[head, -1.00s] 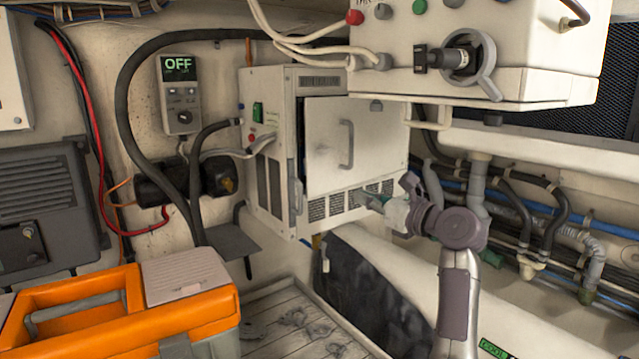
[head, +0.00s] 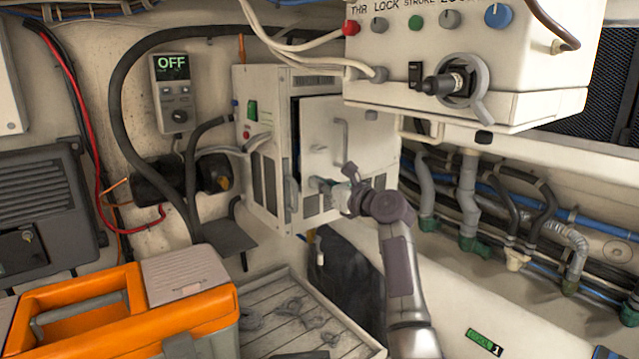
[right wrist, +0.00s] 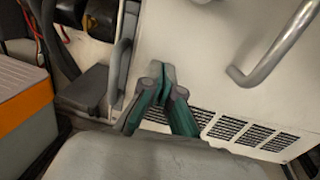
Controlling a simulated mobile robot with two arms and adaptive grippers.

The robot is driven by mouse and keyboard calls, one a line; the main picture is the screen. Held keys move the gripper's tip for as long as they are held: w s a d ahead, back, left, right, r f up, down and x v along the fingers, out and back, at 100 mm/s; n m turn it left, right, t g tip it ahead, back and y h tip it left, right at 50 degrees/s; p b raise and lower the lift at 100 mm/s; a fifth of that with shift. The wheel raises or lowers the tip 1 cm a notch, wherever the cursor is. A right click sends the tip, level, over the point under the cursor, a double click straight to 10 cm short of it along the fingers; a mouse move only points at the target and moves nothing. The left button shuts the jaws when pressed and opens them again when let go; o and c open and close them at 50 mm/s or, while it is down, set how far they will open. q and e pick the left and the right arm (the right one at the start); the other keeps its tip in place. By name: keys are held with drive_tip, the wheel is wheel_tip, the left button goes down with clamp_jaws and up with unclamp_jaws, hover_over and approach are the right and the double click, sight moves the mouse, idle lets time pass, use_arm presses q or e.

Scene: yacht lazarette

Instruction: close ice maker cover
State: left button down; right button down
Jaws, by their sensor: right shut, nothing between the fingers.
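The ice maker (head: 262,150) is a white box on the back wall, with vents and a green switch on its left side. Its white front cover (head: 318,122) stands slightly ajar, with a dark gap along its left edge. The cover has a vertical bar handle (head: 341,142), also visible in the right wrist view (right wrist: 272,58). My left gripper is out of view.
A control box (head: 465,85) overhangs at upper right. An orange toolbox (head: 85,300) stands at lower left beside a slatted board (head: 290,310). Pipes and hoses (head: 500,210) run along the right. A wall controller reading OFF (head: 175,95) hangs left of the ice maker.

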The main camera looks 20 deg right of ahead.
drive_tip(key=x, duration=0.3)
drive_tip(key=shift+w+r, duration=0.2)
drive_tip(key=shift+r, duration=0.1)
drive_tip(key=shift+a, duration=0.1)
drive_tip(key=shift+r, duration=0.1)
